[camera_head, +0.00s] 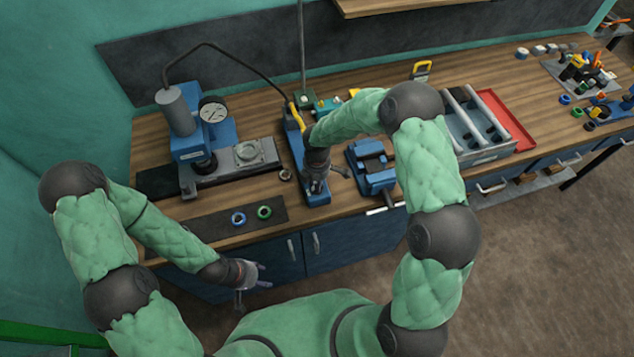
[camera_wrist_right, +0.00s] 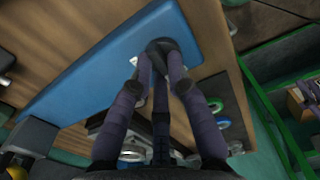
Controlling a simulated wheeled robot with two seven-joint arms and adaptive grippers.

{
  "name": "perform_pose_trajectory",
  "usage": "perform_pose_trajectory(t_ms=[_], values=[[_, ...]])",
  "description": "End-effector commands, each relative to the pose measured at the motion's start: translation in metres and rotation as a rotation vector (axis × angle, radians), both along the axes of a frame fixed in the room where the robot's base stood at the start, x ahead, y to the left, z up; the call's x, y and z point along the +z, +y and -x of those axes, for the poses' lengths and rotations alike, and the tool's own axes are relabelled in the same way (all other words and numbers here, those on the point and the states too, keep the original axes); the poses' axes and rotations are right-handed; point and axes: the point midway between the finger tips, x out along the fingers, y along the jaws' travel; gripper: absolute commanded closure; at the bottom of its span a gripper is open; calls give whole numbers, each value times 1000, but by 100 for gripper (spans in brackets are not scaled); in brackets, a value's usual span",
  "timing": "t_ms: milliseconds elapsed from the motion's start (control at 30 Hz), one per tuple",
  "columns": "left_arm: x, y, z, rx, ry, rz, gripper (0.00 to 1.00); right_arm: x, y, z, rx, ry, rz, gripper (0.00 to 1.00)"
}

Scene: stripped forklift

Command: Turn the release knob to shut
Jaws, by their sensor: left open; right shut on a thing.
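My right gripper (camera_head: 317,183) reaches down over the front end of the long blue base (camera_head: 297,150) on the bench. In the right wrist view my right gripper (camera_wrist_right: 160,82) has its fingers closed in around a small dark knob (camera_wrist_right: 161,46) at the end of the blue base (camera_wrist_right: 105,62). The fingers hide part of the knob, and its turned position cannot be made out. In the head view the gripper covers the knob. My left gripper (camera_head: 252,275) is open and empty, in front of the bench's cabinet doors.
A blue press with a gauge (camera_head: 213,110) stands left of the base. A blue vise (camera_head: 371,165) stands close on its right. Blue and green rings (camera_head: 264,212) lie on a dark mat. A grey tray (camera_head: 480,135) stands farther right. A dark hose runs from the press.

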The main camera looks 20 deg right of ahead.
Motion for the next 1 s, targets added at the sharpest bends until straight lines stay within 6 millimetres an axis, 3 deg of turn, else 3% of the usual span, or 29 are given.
perform_pose_trajectory(t_ms=[367, 1000], values=[[-21, 0, 0, 0, 0, 0, 48, -3, -1, -1, -190, -3, -1, 100], [-70, 0, 0, 0, 0, 0, 48, -2, -3, 0, -792, -3, -2, 100]])
